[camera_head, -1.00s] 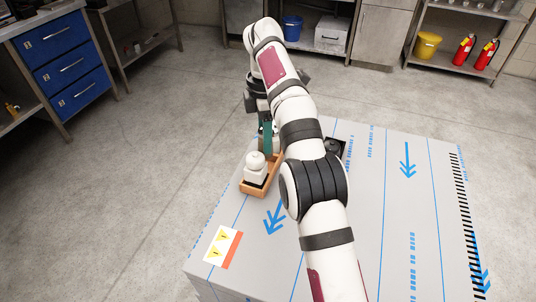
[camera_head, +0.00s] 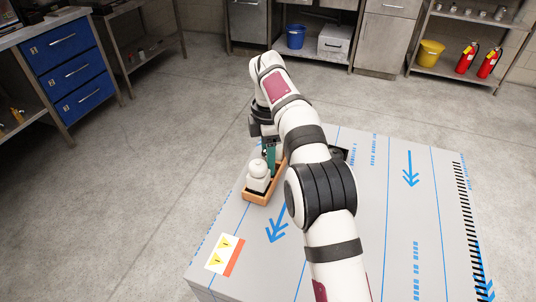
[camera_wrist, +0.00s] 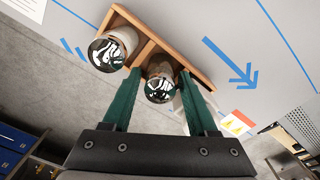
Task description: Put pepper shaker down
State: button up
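The wooden caddy (camera_head: 262,198) stands on the grey printed table top near its left edge.
A warning label (camera_head: 225,255) lies on the table's front left. A dark item (camera_head: 340,153) sits behind my arm, partly hidden. The table's right side is clear. Blue drawers (camera_head: 72,73), shelves and red extinguishers (camera_head: 478,57) stand away from the table.

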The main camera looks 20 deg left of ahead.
notch_tip(320, 180, up, 6)
jog(key=shift+f, duration=0.15)
jog(key=s+d+r+m, duration=0.3)
jog(key=s+d+m, duration=0.2)
jog(key=d+m, duration=0.25)
jog(key=s+d+r+m, duration=0.4)
jog(key=s+d+m, duration=0.2)
jog(key=d, duration=0.3)
jog(key=s+d+f+m, duration=0.2)
jog(key=s+f+m, duration=0.1)
jog(key=s+m, duration=0.2)
jog(key=s+d+f+m+y, duration=0.1)
jog(key=s+d+f+m, duration=0.2)
jog(key=s+m, duration=0.3)
jog(key=s+d+f+m, duration=0.3)
jog(key=s+f+m, duration=0.1)
jog(key=s, duration=0.7)
jog(key=shift+s+f+m+y, duration=0.25)
jog(key=shift+m+y, duration=0.15)
jog(key=shift+m, duration=0.25)
